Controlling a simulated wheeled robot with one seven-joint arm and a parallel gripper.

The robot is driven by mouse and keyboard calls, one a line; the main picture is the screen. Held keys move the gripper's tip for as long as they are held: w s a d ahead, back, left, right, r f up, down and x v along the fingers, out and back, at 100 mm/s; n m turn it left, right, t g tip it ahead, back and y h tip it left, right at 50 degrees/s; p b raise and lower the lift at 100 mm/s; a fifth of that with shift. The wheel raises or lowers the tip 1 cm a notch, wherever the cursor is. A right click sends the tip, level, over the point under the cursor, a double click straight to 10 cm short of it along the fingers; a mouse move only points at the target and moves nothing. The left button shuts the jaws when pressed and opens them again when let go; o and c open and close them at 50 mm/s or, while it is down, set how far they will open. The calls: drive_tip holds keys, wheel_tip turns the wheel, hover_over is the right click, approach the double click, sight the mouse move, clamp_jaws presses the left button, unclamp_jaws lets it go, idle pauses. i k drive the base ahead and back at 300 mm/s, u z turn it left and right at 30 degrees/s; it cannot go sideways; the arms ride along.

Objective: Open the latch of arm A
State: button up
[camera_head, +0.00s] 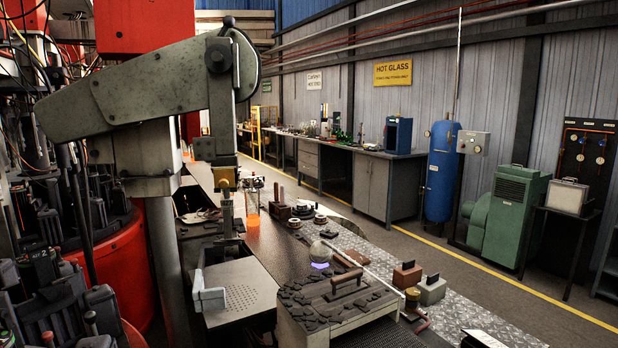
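A large grey metal arm (150,85) spans the upper left on a thick post (150,160). Its dark round joint (222,57) is at the right end, and a link with a brass-coloured block (226,183) hangs below it. I see no label saying arm A, and I cannot tell which part is its latch. Dark moulds (60,310) with small levers and knobs crowd the lower left on a red round machine (110,265); one carries a label that seems to read SET 2. My gripper is not in view.
A pale perforated plate (240,290) sits below the hanging link. An orange glowing piece (252,207) stands behind. The aisle floor (480,275) at the right is clear, beyond the bench.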

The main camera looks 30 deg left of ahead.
sight(224, 176)
drive_tip(key=i, duration=0.55)
drive_tip(key=u, duration=3)
drive_tip(key=i, duration=0.5)
drive_tip(key=z, duration=0.05)
